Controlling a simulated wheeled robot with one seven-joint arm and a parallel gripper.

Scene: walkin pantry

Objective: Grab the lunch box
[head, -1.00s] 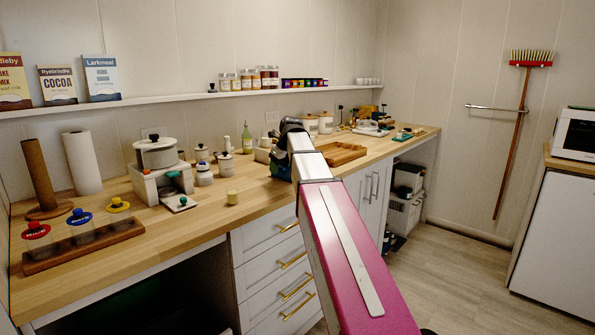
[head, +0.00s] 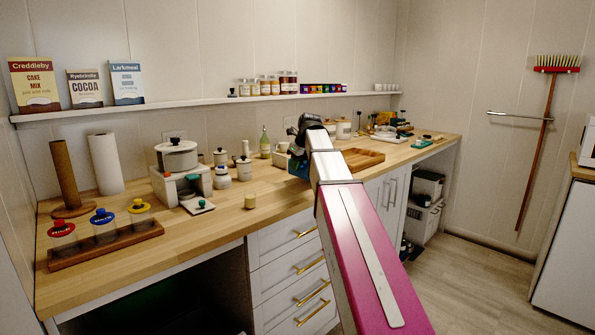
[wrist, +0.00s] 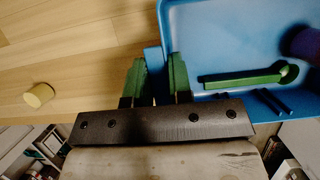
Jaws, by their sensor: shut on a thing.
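The lunch box is an open blue box (wrist: 215,45), seen from above in the wrist view. It holds a green long-handled item (wrist: 245,77) and a dark purple round thing (wrist: 305,43). My gripper (wrist: 155,78) has its green fingers closed on either side of the box's left blue wall. In the head view only a small blue part of the lunch box (head: 299,168) shows, low behind my arm at the counter. There my arm hides most of the box and the fingertips. I cannot tell whether the box is resting on the counter or lifted.
A small yellowish cylinder (head: 250,201) stands on the wooden counter (head: 225,222) to the left. A wooden tray (head: 362,159) lies just right of my arm.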

